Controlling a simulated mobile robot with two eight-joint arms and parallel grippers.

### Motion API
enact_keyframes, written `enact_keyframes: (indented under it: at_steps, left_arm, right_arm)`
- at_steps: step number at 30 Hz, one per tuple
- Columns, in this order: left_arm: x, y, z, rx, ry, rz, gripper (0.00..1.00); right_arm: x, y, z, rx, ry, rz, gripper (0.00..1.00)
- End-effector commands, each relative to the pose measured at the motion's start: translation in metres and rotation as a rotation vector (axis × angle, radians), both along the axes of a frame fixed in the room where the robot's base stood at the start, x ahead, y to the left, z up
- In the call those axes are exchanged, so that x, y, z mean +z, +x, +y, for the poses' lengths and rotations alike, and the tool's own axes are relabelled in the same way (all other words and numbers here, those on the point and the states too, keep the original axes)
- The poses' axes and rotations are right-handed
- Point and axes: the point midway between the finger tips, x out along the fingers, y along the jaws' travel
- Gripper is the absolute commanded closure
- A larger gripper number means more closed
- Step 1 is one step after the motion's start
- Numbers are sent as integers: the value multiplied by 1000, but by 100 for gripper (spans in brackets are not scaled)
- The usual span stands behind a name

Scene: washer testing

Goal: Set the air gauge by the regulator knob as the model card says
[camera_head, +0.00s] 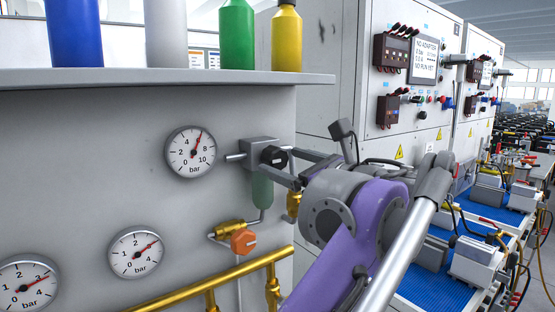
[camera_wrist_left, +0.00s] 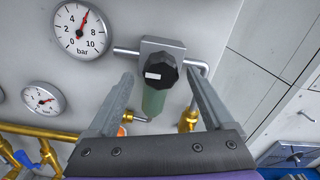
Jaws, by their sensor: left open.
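The black regulator knob (camera_head: 273,157) sits on a grey block above a green bowl, and it shows in the wrist view (camera_wrist_left: 163,68) with a white mark on its face. My left gripper (camera_head: 283,163) is open in front of it. In the wrist view its fingers (camera_wrist_left: 160,78) stand on either side of the knob, with gaps between; contact is not visible. The air gauge (camera_head: 190,153), scaled to 10 bar, is left of the regulator; its red needle points up and slightly right, around 6. It also shows in the wrist view (camera_wrist_left: 80,30). No model card can be identified. My right gripper is not in view.
Two smaller gauges (camera_head: 136,253) (camera_head: 27,285) are at lower left. An orange valve handle (camera_head: 243,241) and brass pipes (camera_head: 230,283) lie below the regulator. A shelf (camera_head: 150,77) with bottles is above. A screen (camera_head: 424,60) on the cabinet reads "NO ADAPTER" and "NO RUN YET".

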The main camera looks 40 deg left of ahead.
Motion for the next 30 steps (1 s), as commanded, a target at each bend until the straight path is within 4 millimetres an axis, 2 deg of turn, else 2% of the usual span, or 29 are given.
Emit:
enact_keyframes:
  at_steps: [1, 6, 17, 30]
  left_arm:
    - [0, 1, 9, 4, 1, 0, 15]
    - [0, 7, 25, 2, -1, -1, 15]
    - [0, 8, 29, -1, -1, -1, 15]
    - [0, 8, 29, 0, -1, -1, 94]
  right_arm:
    - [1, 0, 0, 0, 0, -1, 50]
    - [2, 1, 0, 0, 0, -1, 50]
    - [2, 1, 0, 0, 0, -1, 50]
    - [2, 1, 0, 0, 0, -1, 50]
